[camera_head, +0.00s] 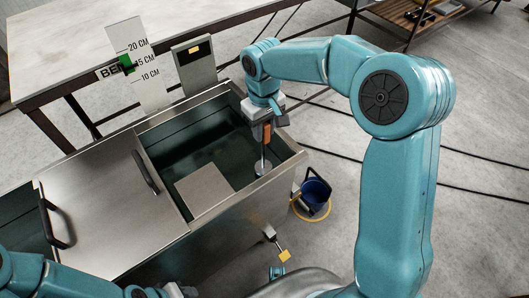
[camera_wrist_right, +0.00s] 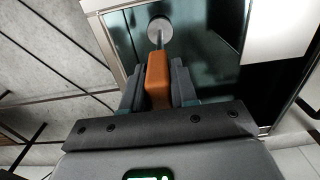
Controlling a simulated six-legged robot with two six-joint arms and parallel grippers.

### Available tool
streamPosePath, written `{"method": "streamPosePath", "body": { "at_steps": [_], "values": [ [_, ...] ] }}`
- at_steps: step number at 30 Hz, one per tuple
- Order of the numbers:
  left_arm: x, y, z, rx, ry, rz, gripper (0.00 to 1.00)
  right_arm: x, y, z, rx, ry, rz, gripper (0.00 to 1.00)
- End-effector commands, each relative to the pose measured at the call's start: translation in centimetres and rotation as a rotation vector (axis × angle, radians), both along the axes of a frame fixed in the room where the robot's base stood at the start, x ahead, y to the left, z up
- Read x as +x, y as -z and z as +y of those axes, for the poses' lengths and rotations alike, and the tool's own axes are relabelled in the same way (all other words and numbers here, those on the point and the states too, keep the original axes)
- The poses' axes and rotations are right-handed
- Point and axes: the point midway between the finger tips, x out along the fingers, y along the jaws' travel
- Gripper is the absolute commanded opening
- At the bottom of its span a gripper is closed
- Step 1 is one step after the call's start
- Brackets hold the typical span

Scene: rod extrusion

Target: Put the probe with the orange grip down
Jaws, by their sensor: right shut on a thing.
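The probe has an orange grip (camera_head: 267,133), a thin shaft and a round grey disc (camera_head: 262,167) at its lower end. My right gripper (camera_head: 262,122) is shut on the orange grip and holds the probe upright, disc down, over the right end of the open tank (camera_head: 285,150). In the right wrist view the orange grip (camera_wrist_right: 158,78) sits between the two fingers, with the disc (camera_wrist_right: 160,32) beyond it near the tank wall. Whether the disc touches the dark liquid, I cannot tell. Of my left arm, only links show at the lower left; its fingers are not clear.
A metal lid with handles (camera_head: 100,215) covers the tank's left part. A pale block (camera_head: 203,190) lies inside the open part. A ruler board (camera_head: 138,65) and a grey panel (camera_head: 195,65) stand behind.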

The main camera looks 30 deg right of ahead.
Motion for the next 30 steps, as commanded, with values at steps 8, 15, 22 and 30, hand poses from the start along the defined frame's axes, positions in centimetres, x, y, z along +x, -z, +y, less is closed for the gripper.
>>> {"method": "streamPosePath", "body": {
  "at_steps": [8,15,22,30],
  "values": [
    [0.0,0.7,0.0,0.0,0.0,0.0,0.43,0.0,3.5,-0.3,-0.001,0.003,0.0,0.0],
    [0.0,1.4,0.0,0.0,0.0,0.0,0.43,0.0,7.7,-0.3,-0.001,0.003,0.0,0.0],
    [0.0,1.4,0.0,0.0,0.0,0.0,0.43,0.0,8.3,-0.3,-0.001,0.003,-0.002,0.0],
    [0.0,1.6,0.0,0.0,0.0,0.0,0.43,0.0,8.6,-0.3,-0.001,0.003,-0.001,0.41]
  ]
}}
